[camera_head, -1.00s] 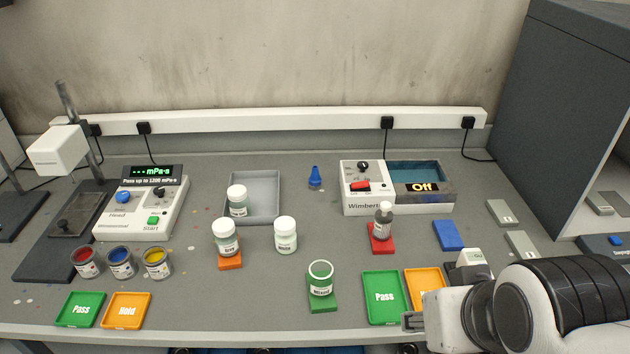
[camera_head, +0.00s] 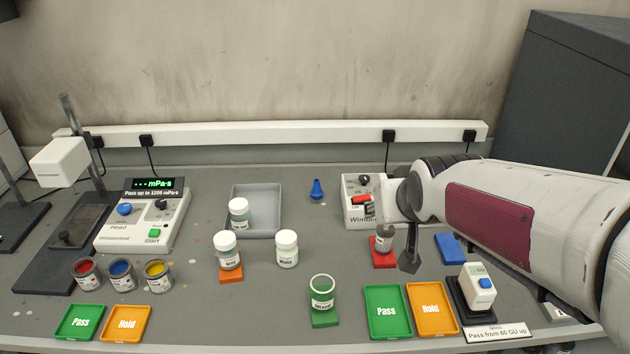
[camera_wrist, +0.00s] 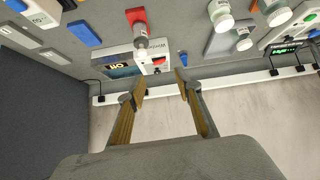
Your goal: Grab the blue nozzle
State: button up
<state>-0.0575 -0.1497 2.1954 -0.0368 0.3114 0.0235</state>
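The blue nozzle (camera_head: 317,189) stands upright on the bench, between the grey tray and the Wimbert device. In the wrist view a small blue shape that appears to be the nozzle (camera_wrist: 184,59) shows just beyond the right fingertip. My gripper (camera_head: 409,260) is to the right of the nozzle and nearer the front edge, in front of the device, apart from the nozzle. In the wrist view my gripper (camera_wrist: 160,86) has its fingers spread with nothing between them.
The Wimbert device (camera_head: 357,215) is partly hidden by my arm. A grey-capped bottle (camera_head: 384,240) on a red pad stands close to my gripper. The grey tray (camera_head: 268,197) holds a white jar. More white jars (camera_head: 287,248) stand in front.

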jog(key=w+a+f+t, duration=0.1)
jog(key=w+a+f, duration=0.15)
jog(key=w, duration=0.55)
jog(key=w+a+f+t, duration=0.1)
jog(key=w+a+f, duration=0.15)
jog(key=w, duration=0.65)
jog(key=n+t+y, duration=0.1)
jog(key=t+y, duration=0.1)
jog(key=t, duration=0.1)
send_near(317, 182)
jog(key=w, duration=0.3)
jog(key=shift+a+f, duration=0.1)
jog(key=shift+f, duration=0.15)
jog(key=shift+w, duration=0.1)
jog(key=shift+x, duration=1.25)
jog(key=shift+f+x, duration=0.15)
jog(key=shift+x, duration=1.15)
jog(key=shift+f+x, duration=0.15)
jog(key=shift+x, duration=1.15)
jog(key=shift+a, duration=0.15)
grip_shut()
